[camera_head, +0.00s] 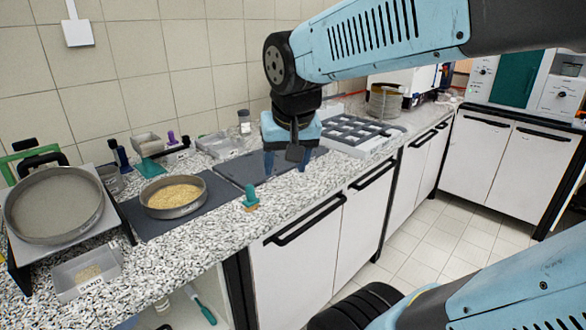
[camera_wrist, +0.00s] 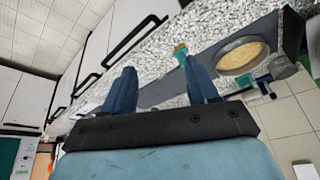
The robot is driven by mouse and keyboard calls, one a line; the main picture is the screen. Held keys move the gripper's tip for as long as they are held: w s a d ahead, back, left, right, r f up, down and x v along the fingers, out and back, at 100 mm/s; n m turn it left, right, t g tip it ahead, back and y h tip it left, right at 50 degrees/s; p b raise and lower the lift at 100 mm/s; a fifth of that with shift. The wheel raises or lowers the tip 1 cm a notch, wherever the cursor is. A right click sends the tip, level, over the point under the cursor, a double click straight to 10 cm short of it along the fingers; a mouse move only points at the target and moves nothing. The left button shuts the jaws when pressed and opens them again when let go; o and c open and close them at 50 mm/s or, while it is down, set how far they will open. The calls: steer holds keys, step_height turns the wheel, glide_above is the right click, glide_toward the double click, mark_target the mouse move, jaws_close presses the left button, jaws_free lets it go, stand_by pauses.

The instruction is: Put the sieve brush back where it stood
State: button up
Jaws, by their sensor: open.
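A small brush with a teal handle (camera_head: 250,192) and a tan end stands on the speckled counter near its front edge. It also shows in the wrist view (camera_wrist: 181,54), just beyond the tip of one finger. I take it to be the sieve brush. My gripper (camera_head: 286,163) is open, above the dark mat to the right of and behind the brush. Its two blue fingers also show in the wrist view (camera_wrist: 157,75), spread apart with nothing between them. The brush is apart from the fingers in the head view.
A sieve of sand (camera_head: 174,196) sits on a dark mat left of the brush. A grey compartment tray (camera_head: 358,135) stands to the right. Bare counter surrounds the brush.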

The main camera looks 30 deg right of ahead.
steer(key=shift+s+a+r+n+t+y, duration=0.15)
steer(key=shift+s+n+t+y, duration=0.1)
steer(key=shift+s+n, duration=0.65)
steer(key=shift+s+a+r+n+t+y, duration=0.2)
steer(key=shift+s+n, duration=0.3)
steer(key=shift+s, duration=0.75)
steer(key=shift+f, duration=0.15)
steer(key=shift+c, duration=0.3)
steer(key=shift+c, duration=1.2)
